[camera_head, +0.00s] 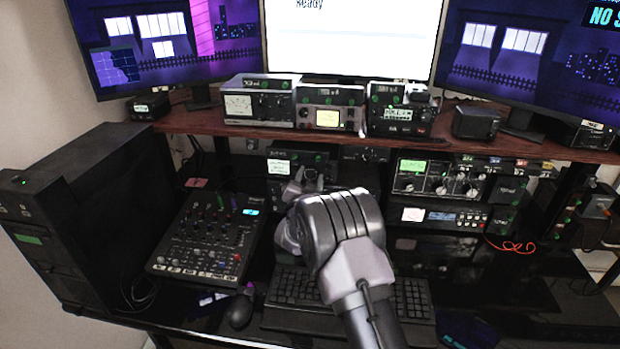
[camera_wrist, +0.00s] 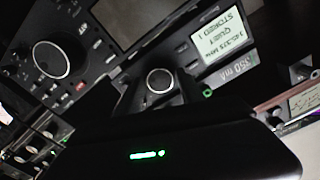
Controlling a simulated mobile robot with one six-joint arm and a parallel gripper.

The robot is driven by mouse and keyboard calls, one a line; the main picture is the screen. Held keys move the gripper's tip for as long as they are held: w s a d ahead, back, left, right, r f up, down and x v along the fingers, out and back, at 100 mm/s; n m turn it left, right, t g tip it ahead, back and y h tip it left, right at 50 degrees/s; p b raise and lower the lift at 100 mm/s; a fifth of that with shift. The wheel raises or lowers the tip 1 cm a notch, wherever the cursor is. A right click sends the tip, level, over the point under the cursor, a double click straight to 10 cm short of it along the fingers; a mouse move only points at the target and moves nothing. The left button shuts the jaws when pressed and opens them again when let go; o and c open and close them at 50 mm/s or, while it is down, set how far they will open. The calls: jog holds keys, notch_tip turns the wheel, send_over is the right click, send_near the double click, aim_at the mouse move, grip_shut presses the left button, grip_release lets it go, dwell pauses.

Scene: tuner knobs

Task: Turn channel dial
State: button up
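My gripper (camera_head: 303,182) reaches in front of a black radio with a small lit screen (camera_head: 278,167) on the lower shelf, in the middle of the head view. My wrist hides much of that radio. In the wrist view, a radio face shows a large round dial (camera_wrist: 62,54) at upper left. A smaller round knob (camera_wrist: 160,81) is in the middle, close above a dark body with a green light, which seems to be my gripper. A lit screen (camera_wrist: 225,32) is at upper right.
A mixer (camera_head: 208,236) lies left of my arm and a keyboard (camera_head: 295,290) lies below it. More radios (camera_head: 440,178) stand to the right. The wooden shelf (camera_head: 225,119) with several devices runs above. A black tower (camera_head: 85,215) stands at far left.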

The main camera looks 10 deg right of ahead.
jog(key=shift+o, duration=0.9)
jog(key=p+v, duration=0.2)
jog(key=v, duration=1.5)
jog(key=shift+s+p, duration=0.2)
jog(key=shift+p, duration=0.15)
jog(key=shift+r, duration=0.15)
